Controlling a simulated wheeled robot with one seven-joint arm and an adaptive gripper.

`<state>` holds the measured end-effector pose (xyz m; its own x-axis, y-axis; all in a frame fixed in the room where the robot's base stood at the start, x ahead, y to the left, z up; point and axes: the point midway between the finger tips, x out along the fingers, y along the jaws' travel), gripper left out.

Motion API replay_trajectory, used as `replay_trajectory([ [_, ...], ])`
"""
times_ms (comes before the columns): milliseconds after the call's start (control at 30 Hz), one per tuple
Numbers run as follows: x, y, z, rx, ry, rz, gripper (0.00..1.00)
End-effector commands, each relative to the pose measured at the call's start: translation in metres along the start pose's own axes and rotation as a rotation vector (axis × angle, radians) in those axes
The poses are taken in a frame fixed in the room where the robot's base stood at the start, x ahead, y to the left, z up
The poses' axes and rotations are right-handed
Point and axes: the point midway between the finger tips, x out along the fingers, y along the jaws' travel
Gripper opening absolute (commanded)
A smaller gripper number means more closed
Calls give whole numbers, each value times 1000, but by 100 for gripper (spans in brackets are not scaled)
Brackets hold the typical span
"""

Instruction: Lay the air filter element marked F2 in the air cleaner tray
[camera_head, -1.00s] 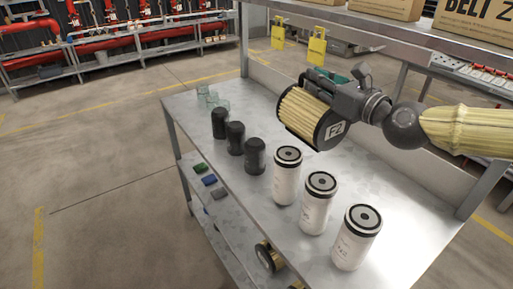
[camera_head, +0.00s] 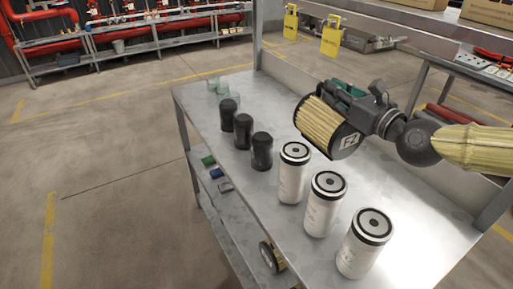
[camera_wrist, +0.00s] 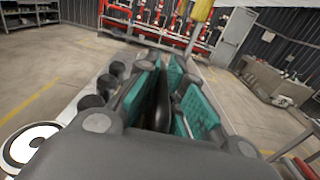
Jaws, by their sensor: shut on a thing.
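The air filter element marked F2 (camera_head: 322,122) is a pleated yellow cylinder with a dark end cap that carries a white F2 label. It is held above the metal workbench, tilted, with the labelled cap facing the camera. My gripper (camera_head: 345,92) is shut on its upper side, its teal finger pads at the top of the element. In the wrist view my gripper (camera_wrist: 172,105) shows teal pads on either side of a dark part. The pleats are hidden there. I see no air cleaner tray in these views.
White canisters (camera_head: 326,204) and dark canisters (camera_head: 243,131) stand in a row on the workbench (camera_head: 400,235), below and left of the element. Glass jars (camera_head: 222,90) stand at its far end. Another filter (camera_head: 271,256) lies on the lower shelf. Open floor (camera_head: 110,200) is on the left.

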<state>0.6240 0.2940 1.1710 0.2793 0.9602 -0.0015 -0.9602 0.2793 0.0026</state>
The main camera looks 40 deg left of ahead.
Motion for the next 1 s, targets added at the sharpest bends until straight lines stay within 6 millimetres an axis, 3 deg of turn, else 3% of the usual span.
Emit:
replay_trajectory([
  [233, 2, 2, -23, 0, 1, 3, 0],
  [500, 2, 2, -64, -1, 1, 4, 0],
  [767, 2, 1, -81, 0, 0, 3, 0],
  [1000, 2, 2, -108, -1, 0, 4, 0],
])
